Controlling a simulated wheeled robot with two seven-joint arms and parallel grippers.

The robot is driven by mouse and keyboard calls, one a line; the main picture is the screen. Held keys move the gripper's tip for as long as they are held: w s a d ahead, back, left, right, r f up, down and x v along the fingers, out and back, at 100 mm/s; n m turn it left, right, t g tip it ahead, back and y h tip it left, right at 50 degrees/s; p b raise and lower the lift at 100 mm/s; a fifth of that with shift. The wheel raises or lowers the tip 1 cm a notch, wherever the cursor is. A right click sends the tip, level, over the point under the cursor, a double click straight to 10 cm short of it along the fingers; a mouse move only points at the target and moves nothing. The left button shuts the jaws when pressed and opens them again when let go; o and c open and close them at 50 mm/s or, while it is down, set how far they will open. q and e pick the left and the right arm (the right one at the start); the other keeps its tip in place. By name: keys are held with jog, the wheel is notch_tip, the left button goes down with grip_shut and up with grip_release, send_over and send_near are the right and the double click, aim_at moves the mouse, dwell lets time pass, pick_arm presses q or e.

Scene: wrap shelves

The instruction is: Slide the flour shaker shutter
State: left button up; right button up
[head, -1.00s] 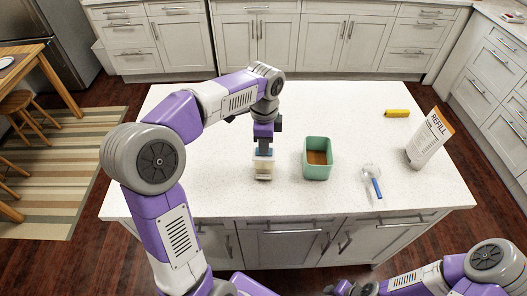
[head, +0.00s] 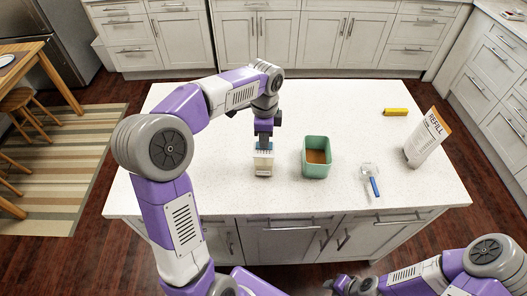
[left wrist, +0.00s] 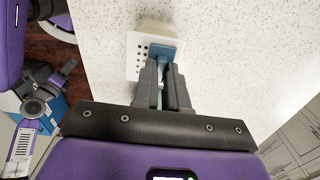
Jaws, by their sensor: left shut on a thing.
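The flour shaker (head: 263,166) stands upright on the counter, a pale body with a white top. In the left wrist view its white top plate (left wrist: 135,62) shows rows of dark holes. The blue shutter (left wrist: 165,52) lies over one side of the top, leaving several holes uncovered. My left gripper (head: 264,144) reaches down to the shaker from above. In the left wrist view its fingers (left wrist: 164,70) are shut on the blue shutter and partly hide it. My right gripper (head: 338,286) is low at the front, away from the counter; its fingers are too small to judge.
A green container (head: 317,170) with brown contents stands right of the shaker. Further right are a clear scoop with a blue handle (head: 374,186), a white refill bag (head: 424,140) and a yellow block (head: 395,112). The counter (head: 180,190) left of the shaker is clear.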

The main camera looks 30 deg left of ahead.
pick_arm(q)
jog(key=o, duration=0.4)
jog(key=shift+o, duration=0.2)
jog(key=shift+r+p, duration=3.5)
jog(key=shift+r, duration=0.05)
